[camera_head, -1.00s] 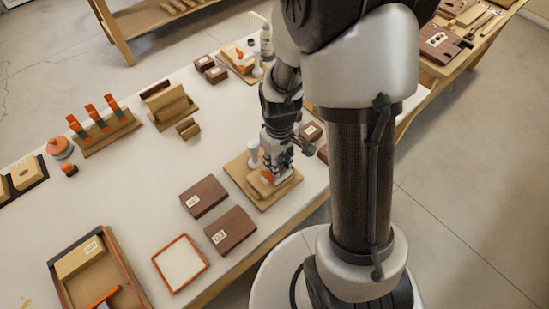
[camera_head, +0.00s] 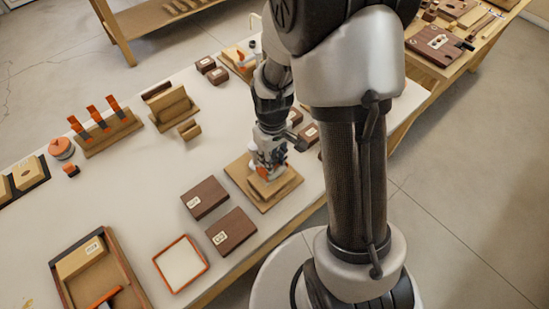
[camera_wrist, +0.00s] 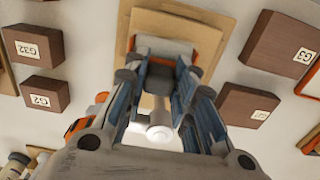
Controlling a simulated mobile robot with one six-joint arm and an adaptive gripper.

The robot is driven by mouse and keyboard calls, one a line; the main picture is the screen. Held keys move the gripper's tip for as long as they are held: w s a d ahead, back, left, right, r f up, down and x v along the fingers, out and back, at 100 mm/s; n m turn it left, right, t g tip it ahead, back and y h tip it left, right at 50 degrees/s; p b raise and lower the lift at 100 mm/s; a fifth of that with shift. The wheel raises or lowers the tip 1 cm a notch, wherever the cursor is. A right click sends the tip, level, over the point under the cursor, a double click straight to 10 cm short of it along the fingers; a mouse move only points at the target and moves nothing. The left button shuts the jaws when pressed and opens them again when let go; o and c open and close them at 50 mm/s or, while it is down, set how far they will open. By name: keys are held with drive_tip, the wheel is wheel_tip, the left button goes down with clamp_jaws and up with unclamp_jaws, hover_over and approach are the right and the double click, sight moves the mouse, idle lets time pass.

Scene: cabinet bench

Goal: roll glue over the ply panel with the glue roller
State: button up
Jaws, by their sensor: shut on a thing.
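The ply panel (camera_head: 274,187) lies on a larger flat board (camera_head: 258,203) near the right edge of the bench; its wood also shows in the wrist view (camera_wrist: 175,23). My gripper (camera_head: 265,166) is low over the panel's far part. In the wrist view its blue-grey fingers are shut on the glue roller, whose pale roller (camera_wrist: 165,48) and orange frame show beyond the fingertips. A white rounded handle part (camera_wrist: 160,133) shows between the fingers. The roller is over the panel; whether it touches the panel cannot be told. Fingers and arm hide much of it.
Two dark labelled blocks (camera_head: 205,198) (camera_head: 231,232) lie left of the board. An orange-rimmed white tray (camera_head: 180,263) lies nearer the front. A wooden tray (camera_head: 107,262), a rack with orange-topped items (camera_head: 107,132) and small blocks stand around. The bench's left middle is clear.

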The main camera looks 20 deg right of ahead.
drive_tip(key=shift+s+d, duration=0.25)
drive_tip(key=shift+s, duration=0.3)
drive_tip(key=shift+s+d, duration=0.2)
drive_tip(key=shift+s, duration=0.35)
drive_tip(key=shift+w+a+f, duration=0.1)
drive_tip(key=shift+w+a, duration=0.1)
drive_tip(key=shift+w, duration=0.35)
drive_tip(key=shift+w+a+f, duration=0.1)
drive_tip(key=shift+w+a, duration=0.1)
drive_tip(key=shift+w, duration=0.35)
drive_tip(key=shift+r, duration=0.2)
drive_tip(key=shift+r+p, duration=2.45)
drive_tip(key=shift+r, duration=0.5)
